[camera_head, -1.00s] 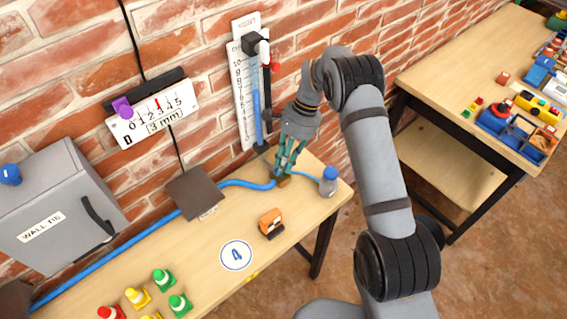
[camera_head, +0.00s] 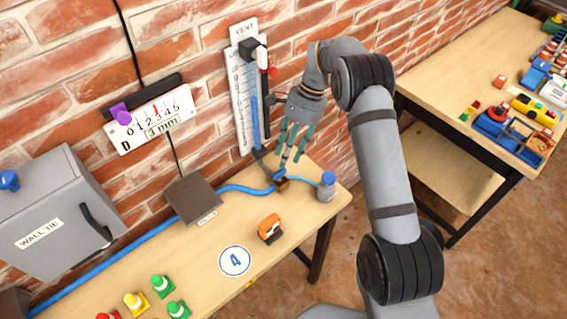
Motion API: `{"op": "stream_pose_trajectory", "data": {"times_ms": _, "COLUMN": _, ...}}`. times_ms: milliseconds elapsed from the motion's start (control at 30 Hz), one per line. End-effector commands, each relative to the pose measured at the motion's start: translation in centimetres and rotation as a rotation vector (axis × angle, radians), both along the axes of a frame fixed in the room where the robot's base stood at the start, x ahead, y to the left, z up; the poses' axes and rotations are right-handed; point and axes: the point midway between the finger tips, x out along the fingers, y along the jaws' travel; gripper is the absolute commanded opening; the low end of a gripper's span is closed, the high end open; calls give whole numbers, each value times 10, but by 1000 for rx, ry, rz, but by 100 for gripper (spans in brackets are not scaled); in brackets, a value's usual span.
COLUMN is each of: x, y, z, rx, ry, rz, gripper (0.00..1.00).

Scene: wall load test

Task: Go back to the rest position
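My gripper (camera_head: 289,157) hangs at the end of my arm, in front of the brick wall and above the far right part of the near bench. Its greenish fingers are spread apart and point down, with nothing visible between them. Just below the fingertips is a small brown block with a blue knob (camera_head: 280,176) on top, on the bench in the blue hose line. The fingers look clear of it, though the gap is small.
A gauge board (camera_head: 243,100) with a blue column stands behind my gripper. A blue-capped bottle (camera_head: 326,188), orange device (camera_head: 270,228) and dark plate (camera_head: 193,198) are on the near bench (camera_head: 212,268). A grey cabinet (camera_head: 58,215) is left; a second bench (camera_head: 440,85) stands right.

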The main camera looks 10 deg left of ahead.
Motion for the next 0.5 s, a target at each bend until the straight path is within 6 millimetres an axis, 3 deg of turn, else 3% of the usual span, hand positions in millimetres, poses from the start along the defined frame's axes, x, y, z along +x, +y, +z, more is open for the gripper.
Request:
{"op": "stream_pose_trajectory", "data": {"times_ms": 200, "x": 4, "y": -3, "z": 15, "rx": 0, "ry": 0, "rz": 1, "gripper": 38}}
{"op": "stream_pose_trajectory", "data": {"times_ms": 500, "x": 4, "y": -3, "z": 14, "rx": -1, "ry": 2, "rz": 1, "gripper": 38}}
